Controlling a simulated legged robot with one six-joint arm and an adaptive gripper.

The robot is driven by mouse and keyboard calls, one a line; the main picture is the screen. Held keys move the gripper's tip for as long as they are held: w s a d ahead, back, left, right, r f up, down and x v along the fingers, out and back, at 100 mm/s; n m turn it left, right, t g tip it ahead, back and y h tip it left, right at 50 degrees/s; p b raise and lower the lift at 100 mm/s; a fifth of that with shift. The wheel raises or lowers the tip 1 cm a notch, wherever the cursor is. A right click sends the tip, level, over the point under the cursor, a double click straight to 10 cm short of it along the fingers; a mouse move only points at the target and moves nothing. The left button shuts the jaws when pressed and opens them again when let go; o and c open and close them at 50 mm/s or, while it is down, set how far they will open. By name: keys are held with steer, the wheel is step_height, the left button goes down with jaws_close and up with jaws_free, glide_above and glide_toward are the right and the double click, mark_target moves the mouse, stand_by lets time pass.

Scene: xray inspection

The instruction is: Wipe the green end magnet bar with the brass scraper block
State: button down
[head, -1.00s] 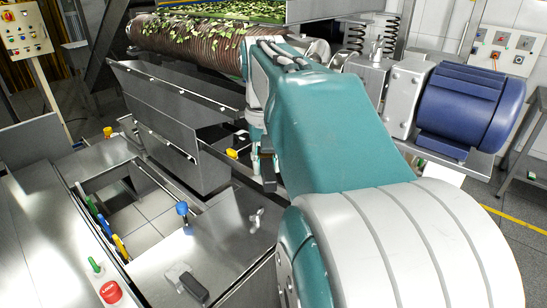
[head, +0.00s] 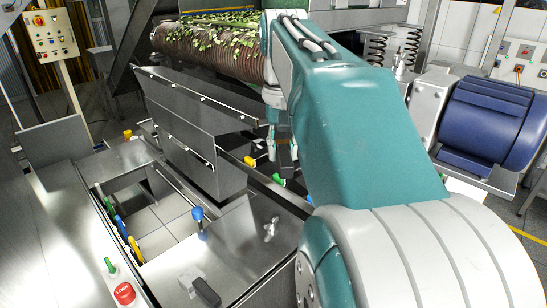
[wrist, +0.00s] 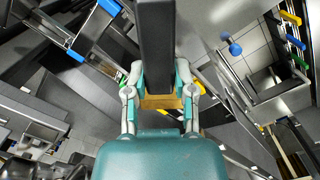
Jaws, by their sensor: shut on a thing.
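My gripper (head: 282,150) hangs at the end of my arm, above the steel housing. In the wrist view my gripper (wrist: 160,92) is shut on the brass scraper block (wrist: 162,102), with a long dark bar in front of it hiding part of the block. A green bar end (head: 279,181) shows just below my gripper in the head view, apart from it; most of that bar is hidden. Another green end (head: 108,203) sits in the rack at left, beside blue and yellow ends. I cannot tell which green end is the magnet bar's.
A blue knob (head: 198,214) stands by the floor opening. A yellow end (head: 249,161) is left of my gripper. The angled steel panels (head: 195,105) and the roller (head: 205,50) stand behind. A blue motor (head: 490,120) is at right. A red button (head: 124,293) is front left.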

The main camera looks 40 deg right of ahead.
steer(key=shift+r, duration=0.35)
steer(key=shift+r, duration=1.5)
steer(key=shift+s, duration=0.1)
